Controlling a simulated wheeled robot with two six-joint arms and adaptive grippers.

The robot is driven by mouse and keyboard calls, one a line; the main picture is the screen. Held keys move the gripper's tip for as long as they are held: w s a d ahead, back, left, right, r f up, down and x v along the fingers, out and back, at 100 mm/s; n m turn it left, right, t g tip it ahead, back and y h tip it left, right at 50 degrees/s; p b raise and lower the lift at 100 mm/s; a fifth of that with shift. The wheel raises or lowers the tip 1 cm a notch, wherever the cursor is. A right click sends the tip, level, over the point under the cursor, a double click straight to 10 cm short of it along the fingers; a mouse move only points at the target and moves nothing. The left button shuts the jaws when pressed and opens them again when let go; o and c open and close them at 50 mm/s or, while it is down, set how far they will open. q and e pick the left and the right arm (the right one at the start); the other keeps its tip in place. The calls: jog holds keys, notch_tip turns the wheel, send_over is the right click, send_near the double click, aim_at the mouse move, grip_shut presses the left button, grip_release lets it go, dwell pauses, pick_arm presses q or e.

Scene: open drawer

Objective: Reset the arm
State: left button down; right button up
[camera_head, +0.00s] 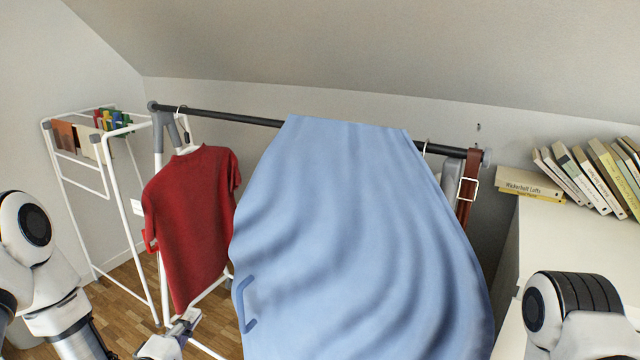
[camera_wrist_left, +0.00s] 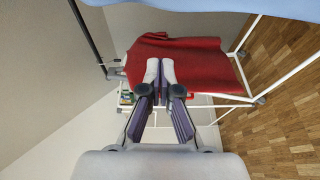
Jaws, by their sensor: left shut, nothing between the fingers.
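My left gripper (camera_head: 190,318) shows at the bottom of the head view, low and in front of the red shirt's lower hem. In the left wrist view my left gripper (camera_wrist_left: 160,70) has its two fingers together, with nothing between them. The red shirt (camera_head: 192,225) hangs from the rack and also shows behind the fingertips in the left wrist view (camera_wrist_left: 205,66). Part of my right arm (camera_head: 570,310) shows at the lower right of the head view, but its gripper is out of the picture.
A large blue cloth (camera_head: 360,240) hangs over the dark rail (camera_head: 225,116). A white drying rack (camera_head: 88,200) stands at the left. Books (camera_head: 590,180) lie and lean on a white cabinet (camera_head: 560,240) at the right. A brown belt (camera_head: 467,190) hangs at the rail's right end.

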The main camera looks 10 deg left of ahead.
pick_arm(q)
jog(key=s+d+f+m+g+h, duration=0.1)
jog(key=s+d+f+m+g, duration=0.3)
jog(key=f, duration=0.4)
jog(key=s+d+f+m+g, duration=0.1)
jog(key=s+d+f+g, duration=0.3)
jog(key=f, duration=0.4)
jog(key=s+a+f+m+g+y, duration=0.1)
jog(key=s+f+m+g, duration=0.4)
jog(key=s, duration=0.5)
jog(key=s+f+m+g+y, duration=0.1)
jog(key=s+f+m+g, duration=0.4)
jog(key=s, duration=0.6)
notch_tip(320, 180, up, 26)
jog(key=m+p, duration=0.1)
jog(key=p, duration=2.4)
jog(key=shift+f+m, duration=0.2)
jog(key=shift+m, duration=0.2)
